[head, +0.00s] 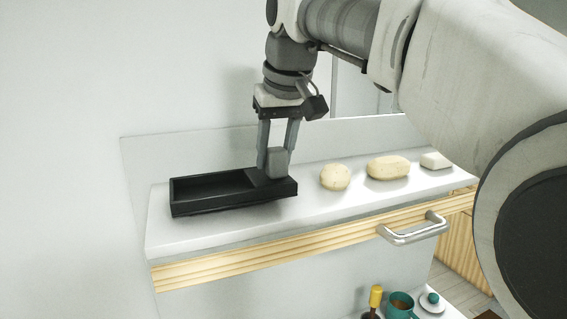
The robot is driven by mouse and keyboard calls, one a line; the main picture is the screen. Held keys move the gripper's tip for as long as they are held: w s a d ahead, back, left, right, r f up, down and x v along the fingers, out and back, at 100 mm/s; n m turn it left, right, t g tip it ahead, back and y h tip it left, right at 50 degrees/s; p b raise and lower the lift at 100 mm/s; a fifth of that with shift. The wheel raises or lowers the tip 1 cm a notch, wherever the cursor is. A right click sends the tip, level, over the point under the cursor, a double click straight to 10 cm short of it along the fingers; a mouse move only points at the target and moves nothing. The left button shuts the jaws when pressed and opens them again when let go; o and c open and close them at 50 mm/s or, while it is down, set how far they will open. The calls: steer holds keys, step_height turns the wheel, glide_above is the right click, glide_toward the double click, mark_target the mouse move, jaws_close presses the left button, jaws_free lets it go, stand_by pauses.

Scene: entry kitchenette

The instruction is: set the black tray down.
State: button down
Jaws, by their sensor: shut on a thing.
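The black tray (224,204) is a shallow rectangular box with low walls, at the left part of the white counter (240,236) in the head view. It looks level and sits at or just above the counter top; I cannot tell whether its base touches. My gripper (276,162) points down over the tray's right end. Its fingers are shut on a grey upright block that rises from that end and appears to be the tray's handle. The inside of the tray that shows looks empty.
Two pale, potato-like items (335,177) (388,167) and a small white block (435,160) lie right of the tray. A metal drawer handle (413,232) juts out in front. Below are a teal mug (400,305) and a yellow-handled item (375,297). The counter's front left is clear.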

steer(key=shift+f, duration=0.7)
steer(key=shift+f, duration=0.1)
steer(key=shift+c, duration=2.2)
jaws_free()
steer(key=p+v, duration=0.1)
steer(key=v, duration=1)
steer(key=s+d+f+m, duration=0.1)
steer(key=s+d+f, duration=0.4)
steer(key=f, duration=0.4)
steer(key=s+d+f+m+t+h, duration=0.1)
steer(key=s+d+f+m, duration=0.1)
steer(key=s+d+f, duration=0.4)
steer(key=s+d+f+m+h, duration=0.1)
steer(key=s+d+f, duration=0.5)
steer(key=f, duration=0.6)
steer(key=shift+s+d+m+t, duration=0.3)
steer(key=shift+s+m, duration=0.2)
steer(key=shift+m, duration=0.1)
